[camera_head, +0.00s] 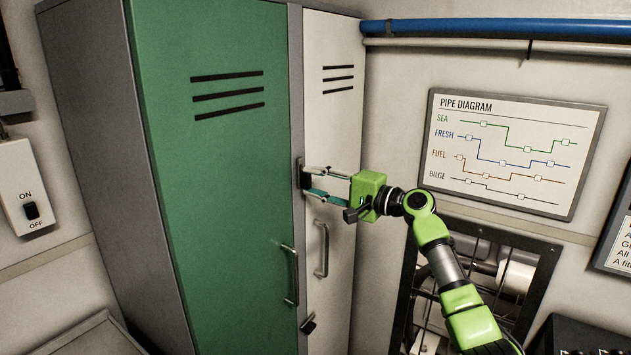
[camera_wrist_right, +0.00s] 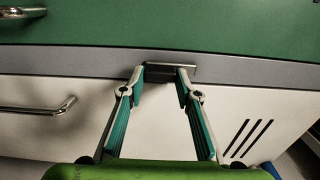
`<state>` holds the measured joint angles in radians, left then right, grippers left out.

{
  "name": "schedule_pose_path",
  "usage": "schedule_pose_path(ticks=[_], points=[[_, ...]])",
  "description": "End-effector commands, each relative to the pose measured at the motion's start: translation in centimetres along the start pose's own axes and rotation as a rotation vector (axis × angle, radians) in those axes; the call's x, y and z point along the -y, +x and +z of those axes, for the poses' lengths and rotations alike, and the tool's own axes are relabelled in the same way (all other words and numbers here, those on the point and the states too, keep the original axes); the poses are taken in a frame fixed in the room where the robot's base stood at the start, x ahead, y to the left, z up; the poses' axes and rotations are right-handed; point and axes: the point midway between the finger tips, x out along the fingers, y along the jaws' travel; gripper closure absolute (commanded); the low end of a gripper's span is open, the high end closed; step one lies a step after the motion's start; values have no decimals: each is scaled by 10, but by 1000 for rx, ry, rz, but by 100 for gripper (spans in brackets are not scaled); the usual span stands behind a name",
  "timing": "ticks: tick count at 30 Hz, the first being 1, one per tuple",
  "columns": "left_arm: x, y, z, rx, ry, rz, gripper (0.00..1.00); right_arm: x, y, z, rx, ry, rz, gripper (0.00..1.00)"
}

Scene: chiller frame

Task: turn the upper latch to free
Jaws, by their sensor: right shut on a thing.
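The upper latch (camera_head: 301,172) is a small dark piece on the grey post between the green door and the white door. My right gripper (camera_head: 306,180) reaches it from the right, with its fingertips shut on it. In the right wrist view the latch (camera_wrist_right: 170,72) lies lengthwise along the grey post, between and partly behind the fingertips of the right gripper (camera_wrist_right: 160,77). The fingers hide part of it. A lower latch (camera_head: 308,324) sits further down the post and looks tilted. My left gripper is not in view.
The green door (camera_head: 215,160) and white door (camera_head: 330,120) look closed. Their bar handles, on the green door (camera_head: 291,275) and white door (camera_head: 322,250), stand out below my gripper. A pipe diagram board (camera_head: 512,150) and a framed opening (camera_head: 535,285) are on the right wall.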

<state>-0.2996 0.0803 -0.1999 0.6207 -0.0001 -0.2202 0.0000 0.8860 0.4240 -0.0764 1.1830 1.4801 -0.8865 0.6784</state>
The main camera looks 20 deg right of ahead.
Motion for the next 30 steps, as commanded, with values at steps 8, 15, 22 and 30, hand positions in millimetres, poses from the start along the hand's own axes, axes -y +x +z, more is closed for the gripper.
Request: schedule_pose_path(ticks=[8, 15, 22, 30], points=[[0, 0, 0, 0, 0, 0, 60, -1, 0, 0, 0, 7, 0, 91], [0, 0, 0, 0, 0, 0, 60, 0, 0, 0, 0, 5, 0, 53], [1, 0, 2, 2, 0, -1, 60, 0, -1, 0, 0, 4, -1, 53], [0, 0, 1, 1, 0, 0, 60, -1, -36, -1, -2, 1, 2, 53]])
